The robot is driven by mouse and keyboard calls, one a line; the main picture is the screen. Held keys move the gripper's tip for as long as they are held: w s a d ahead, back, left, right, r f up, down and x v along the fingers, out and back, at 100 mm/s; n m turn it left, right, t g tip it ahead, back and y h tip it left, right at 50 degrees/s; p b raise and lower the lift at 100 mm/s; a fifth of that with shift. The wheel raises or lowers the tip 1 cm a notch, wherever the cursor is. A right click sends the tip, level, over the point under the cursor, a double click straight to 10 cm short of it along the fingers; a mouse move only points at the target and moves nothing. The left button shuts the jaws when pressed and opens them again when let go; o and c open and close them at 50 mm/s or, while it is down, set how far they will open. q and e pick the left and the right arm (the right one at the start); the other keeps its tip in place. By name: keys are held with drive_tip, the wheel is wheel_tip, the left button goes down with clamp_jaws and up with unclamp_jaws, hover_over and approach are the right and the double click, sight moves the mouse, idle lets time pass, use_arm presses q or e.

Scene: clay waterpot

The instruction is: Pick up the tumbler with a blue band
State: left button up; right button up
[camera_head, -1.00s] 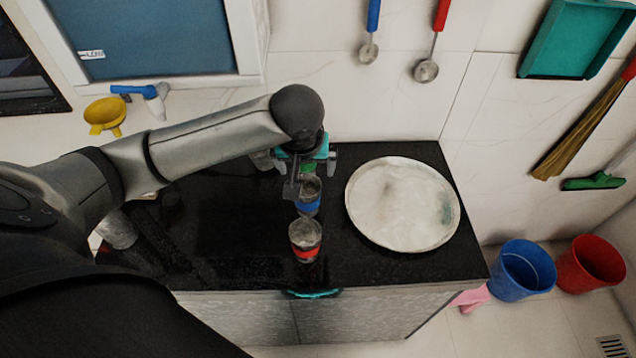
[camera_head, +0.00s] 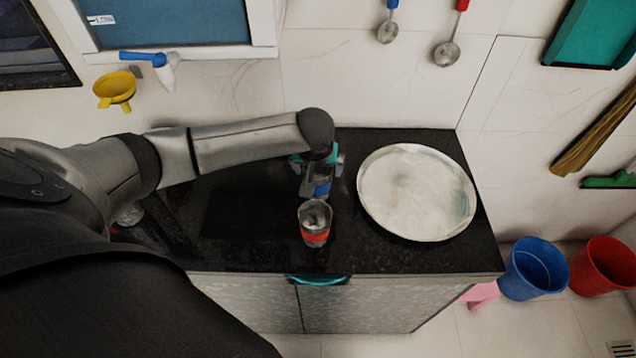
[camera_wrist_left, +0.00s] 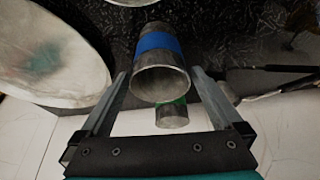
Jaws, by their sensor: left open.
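The tumbler with a blue band (camera_head: 322,187) stands on the dark counter, its upper part partly hidden by my left gripper (camera_head: 317,172). In the left wrist view, the blue-banded tumbler (camera_wrist_left: 160,60) lies between the two fingers of my left gripper (camera_wrist_left: 158,78). The fingers are apart, one on each side, with a visible gap at the right; contact on the left is unclear. A tumbler with a red band (camera_head: 315,223) stands nearer the counter's front edge. A tumbler with a green band (camera_wrist_left: 172,113) shows in the wrist view. My right gripper is not in view.
A large round pale plate (camera_head: 415,193) lies close to the right of the tumblers. The counter (camera_head: 235,220) is mostly bare to the left. A tiled wall (camera_head: 370,90) stands behind it. A blue bucket (camera_head: 533,270) and red bucket (camera_head: 603,268) are on the floor.

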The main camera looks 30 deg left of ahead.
use_arm(q)
drive_tip(key=shift+w+a+f, duration=0.1)
drive_tip(key=shift+w+f, duration=0.15)
drive_tip(key=shift+f, duration=0.45)
drive_tip(key=shift+c, duration=0.2)
drive_tip(key=c, duration=1.2)
drive_tip(key=shift+o, duration=0.2)
drive_tip(key=shift+r, duration=0.15)
